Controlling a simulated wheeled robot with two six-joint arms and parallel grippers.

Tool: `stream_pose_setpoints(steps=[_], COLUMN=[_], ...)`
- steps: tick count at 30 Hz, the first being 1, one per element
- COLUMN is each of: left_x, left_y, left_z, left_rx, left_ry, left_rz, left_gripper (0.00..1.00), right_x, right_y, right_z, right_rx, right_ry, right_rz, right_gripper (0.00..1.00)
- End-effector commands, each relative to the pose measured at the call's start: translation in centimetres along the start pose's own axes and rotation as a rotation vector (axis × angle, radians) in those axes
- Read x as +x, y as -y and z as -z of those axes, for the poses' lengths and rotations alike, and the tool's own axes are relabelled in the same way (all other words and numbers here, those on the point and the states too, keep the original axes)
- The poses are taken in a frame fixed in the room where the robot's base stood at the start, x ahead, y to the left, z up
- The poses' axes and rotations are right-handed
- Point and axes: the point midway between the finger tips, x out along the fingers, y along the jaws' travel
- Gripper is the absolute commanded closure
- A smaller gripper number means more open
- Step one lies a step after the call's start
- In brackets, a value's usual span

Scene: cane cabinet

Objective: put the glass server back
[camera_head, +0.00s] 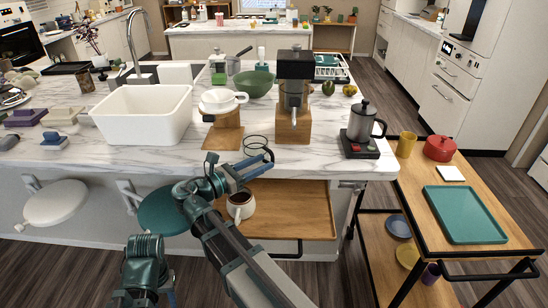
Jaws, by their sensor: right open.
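What looks like the glass server (256,143), a small clear vessel with dark rims, stands near the front edge of the marble counter. My right gripper (258,170) is open just below it in the picture, at the counter's front edge. Its fingers overlap the server's lower part, and I cannot tell whether they touch it. A white dripper (221,101) sits on a wooden stand (224,138) just behind and left of the server. My left arm shows at the bottom left, but its gripper is not clearly in view.
A wood-and-black grinder (293,125) stands right of the server, and a dark kettle (362,122) on its base farther right. A white basin (145,114) is on the left. A pulled-out wooden tray (295,212) below the counter carries a cup (240,206).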

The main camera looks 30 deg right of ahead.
Motion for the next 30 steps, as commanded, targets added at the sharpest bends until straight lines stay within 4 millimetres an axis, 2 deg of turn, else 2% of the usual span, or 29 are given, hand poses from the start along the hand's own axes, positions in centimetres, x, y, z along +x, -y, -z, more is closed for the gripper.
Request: stream_pose_setpoints(steps=[3, 9, 30], left_x=[0.0, 0.0, 0.0], left_y=[0.0, 0.0, 0.0], left_z=[0.0, 0.0, 0.0], left_rx=[0.000, 0.000, 0.000], left_ry=[0.000, 0.000, 0.000], left_rz=[0.000, 0.000, 0.000], left_gripper=[0.55, 0.55, 0.55], right_x=[-2.1, -4.1, -4.5], right_y=[-0.1, -0.1, 0.0], right_z=[0.0, 0.0, 0.0], right_rx=[0.000, 0.000, 0.000], right_ry=[0.000, 0.000, 0.000], right_rz=[-0.002, -0.001, 0.001], right_gripper=[0.56, 0.56, 0.56])
